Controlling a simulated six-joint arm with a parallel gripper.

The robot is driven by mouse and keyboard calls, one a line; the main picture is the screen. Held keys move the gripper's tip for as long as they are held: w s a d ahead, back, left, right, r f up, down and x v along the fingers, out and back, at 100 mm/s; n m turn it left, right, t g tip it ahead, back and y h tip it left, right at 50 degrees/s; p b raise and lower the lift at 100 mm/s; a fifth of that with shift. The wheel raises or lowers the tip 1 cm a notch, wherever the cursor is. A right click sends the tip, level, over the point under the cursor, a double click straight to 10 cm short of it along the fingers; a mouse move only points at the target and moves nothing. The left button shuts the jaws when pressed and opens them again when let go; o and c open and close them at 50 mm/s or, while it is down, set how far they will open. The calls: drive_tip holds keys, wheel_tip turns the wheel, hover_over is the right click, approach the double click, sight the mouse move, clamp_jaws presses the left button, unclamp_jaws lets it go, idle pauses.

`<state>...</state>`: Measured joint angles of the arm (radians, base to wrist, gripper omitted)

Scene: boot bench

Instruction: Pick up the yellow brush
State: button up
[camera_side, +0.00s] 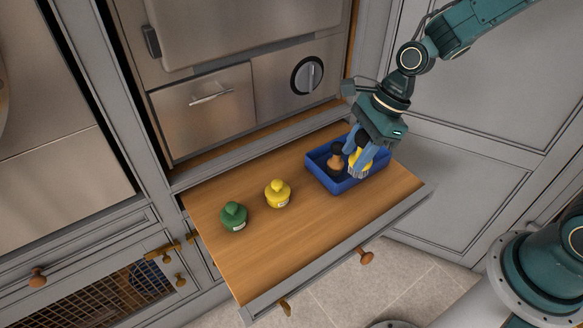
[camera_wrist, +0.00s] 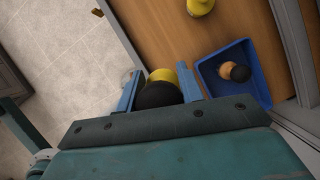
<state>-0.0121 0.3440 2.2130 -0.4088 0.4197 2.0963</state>
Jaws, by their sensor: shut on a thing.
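The yellow brush (camera_side: 360,160) has a yellow body, a dark knob on top and pale bristles below. My gripper (camera_side: 364,160) is shut on it, one blue finger on each side, at the right part of the blue tray. In the wrist view the brush (camera_wrist: 163,77) sits between the two fingers of my gripper (camera_wrist: 160,90), its dark knob towards me. In the side view its bristles show in front of the tray's right part; I cannot tell whether they touch the tray floor.
The blue tray (camera_side: 340,187) stands on the wooden pull-out board (camera_side: 310,232) and also holds a brown brush with a dark knob (camera_side: 336,158). A yellow bottle (camera_side: 278,194) and a green bottle (camera_side: 233,216) stand to the left. The board's front is clear.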

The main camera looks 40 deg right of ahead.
drive_tip(key=shift+r, duration=0.95)
drive_tip(key=w+d, duration=0.4)
drive_tip(key=w, duration=0.1)
drive_tip(key=w+d, duration=0.3)
drive_tip(key=shift+w+r, duration=0.25)
drive_tip(key=shift+r, duration=0.1)
drive_tip(key=w+d, duration=0.2)
drive_tip(key=d, duration=0.1)
drive_tip(key=w+d, duration=0.2)
drive_tip(key=d, duration=0.2)
drive_tip(key=w+d, duration=0.2)
drive_tip(key=d, duration=0.2)
wheel_tip(320, 180, down, 20)
drive_tip(key=shift+r, duration=0.1)
drive_tip(key=shift+f, duration=0.2)
idle(0.3)
